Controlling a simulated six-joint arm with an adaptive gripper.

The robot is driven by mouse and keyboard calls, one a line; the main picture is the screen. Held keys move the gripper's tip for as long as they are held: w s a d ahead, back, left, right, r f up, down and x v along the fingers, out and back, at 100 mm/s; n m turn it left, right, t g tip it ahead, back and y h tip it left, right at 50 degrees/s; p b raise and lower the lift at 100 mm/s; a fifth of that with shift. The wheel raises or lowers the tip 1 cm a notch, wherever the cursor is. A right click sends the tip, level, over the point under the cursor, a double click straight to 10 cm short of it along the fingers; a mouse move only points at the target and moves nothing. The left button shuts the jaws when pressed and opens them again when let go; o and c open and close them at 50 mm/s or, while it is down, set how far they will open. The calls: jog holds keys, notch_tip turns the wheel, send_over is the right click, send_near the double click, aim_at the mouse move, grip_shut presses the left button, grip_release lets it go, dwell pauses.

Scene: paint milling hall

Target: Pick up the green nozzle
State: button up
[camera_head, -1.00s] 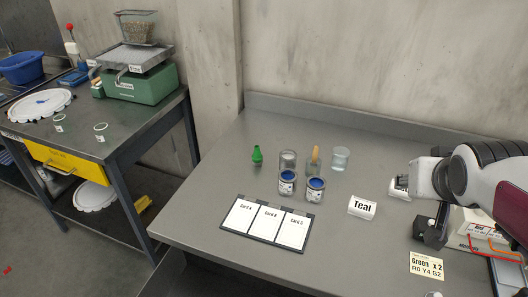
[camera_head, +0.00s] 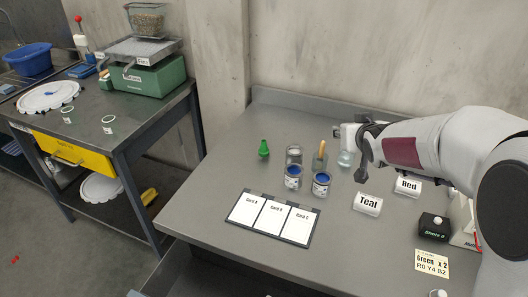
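The green nozzle (camera_head: 264,148) stands on the grey table, left of the glass jars and in front of the back wall. It is small, with a wider base and a narrow top. My gripper (camera_head: 340,132) is above the table to the right of the nozzle, over the glass jars' right side. It points left and does not touch the nozzle.
A clear cup (camera_head: 345,158) is under the gripper.

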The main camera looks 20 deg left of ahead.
jog(key=w+a+f+n+y, duration=0.2)
jog(key=w+a+f+y, duration=0.15)
jog(key=a+f, duration=0.6)
jog(key=n+y, duration=0.2)
jog(key=y, duration=0.1)
send_near(265, 142)
jog(key=shift+w+a+f+g, duration=0.15)
jog(key=shift+w+a+g, duration=0.15)
jog(key=shift+w+a, duration=0.85)
jog(key=shift+w, duration=0.15)
jog(key=shift+x, duration=1.15)
jog(key=shift+f, duration=0.1)
jog(key=shift+x, duration=2.55)
grip_shut()
